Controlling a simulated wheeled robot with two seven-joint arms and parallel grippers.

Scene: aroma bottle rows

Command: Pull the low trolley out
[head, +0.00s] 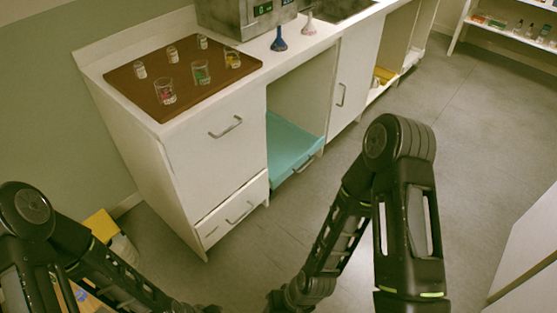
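A low teal flat-topped unit (291,143), which looks like the low trolley, sits inside the open bay under the white counter. Its front edge is about level with the cabinet fronts, and a dark handle (306,164) shows on its front. The bay's walls hide its sides, and I cannot see wheels. Both my arms reach down to the bottom edge of the head view, in front of the cabinets. Their grippers are out of the picture, so I see no contact with the trolley.
A white drawer cabinet (213,136) stands left of the bay and a white door (355,75) right of it. A brown board (182,92) with several small bottles and glasses lies on the counter. The grey floor (470,120) before the bay looks clear, apart from my arms.

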